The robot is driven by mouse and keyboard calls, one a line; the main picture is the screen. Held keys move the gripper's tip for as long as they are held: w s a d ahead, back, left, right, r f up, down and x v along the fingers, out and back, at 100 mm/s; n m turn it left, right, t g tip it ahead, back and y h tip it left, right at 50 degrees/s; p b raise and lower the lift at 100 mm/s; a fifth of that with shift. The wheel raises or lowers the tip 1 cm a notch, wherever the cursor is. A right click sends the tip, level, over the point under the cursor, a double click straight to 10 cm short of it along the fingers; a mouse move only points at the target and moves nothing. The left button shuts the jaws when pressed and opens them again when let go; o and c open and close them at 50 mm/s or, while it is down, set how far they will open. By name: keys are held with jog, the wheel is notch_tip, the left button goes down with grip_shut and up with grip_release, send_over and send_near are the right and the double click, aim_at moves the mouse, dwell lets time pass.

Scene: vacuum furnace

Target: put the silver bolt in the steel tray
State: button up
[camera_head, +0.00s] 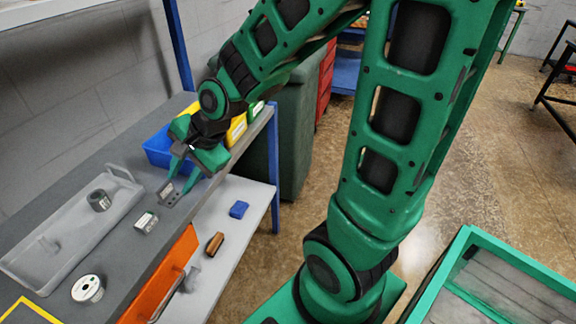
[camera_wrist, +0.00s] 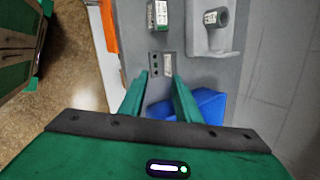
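The grey steel tray (camera_head: 75,232) lies along the back of the workbench at left; its corner shows in the wrist view (camera_wrist: 226,42). I cannot make out a clear silver bolt; a small grey item (camera_head: 190,279) on the lower shelf is too small to identify. My gripper (camera_head: 178,184) is open above the bench, pointing down. In the wrist view, its fingertips (camera_wrist: 159,78) are apart, with a grey plate with holes (camera_wrist: 160,64) just beyond them. Nothing shows between the fingers.
A small labelled box (camera_head: 146,222) and a white spool (camera_head: 87,289) lie in front of the tray. Blue (camera_head: 160,150) and yellow (camera_head: 236,130) bins stand behind my gripper. The lower shelf holds an orange bin (camera_head: 160,280), a brown item (camera_head: 214,243) and a blue block (camera_head: 239,209).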

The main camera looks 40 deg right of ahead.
jog(key=s+d+r+n+g+h, duration=0.1)
jog(key=s+d+n, duration=0.3)
jog(key=s+d, duration=0.7)
jog(key=s+d+r+n+g+h, duration=0.2)
jog(key=s+d+n+g, duration=0.2)
jog(key=s+d, duration=0.7)
jog(key=shift+s+r+n+h, duration=0.3)
